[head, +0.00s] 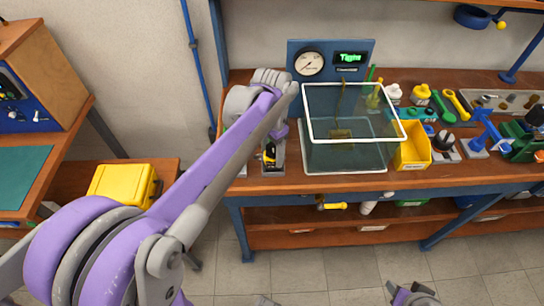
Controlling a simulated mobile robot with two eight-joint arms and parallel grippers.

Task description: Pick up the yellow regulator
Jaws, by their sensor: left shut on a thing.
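The yellow regulator (269,155) shows as a small yellow and black piece at the left part of the bench, just left of the glass tank. It is mostly hidden by my left arm and gripper. My left gripper (269,148) reaches down over it from above and is shut on it. A grey stand or block shows right under it; whether the regulator touches it cannot be told. A part of my right arm's end (414,295) shows at the bottom edge; its fingers are not clear.
A clear water tank (345,160) stands close to the right. Behind it is a blue panel with a gauge (309,63) and a lit display. A yellow bin (413,148) and several tools fill the bench's right. A yellow case (122,184) is at left.

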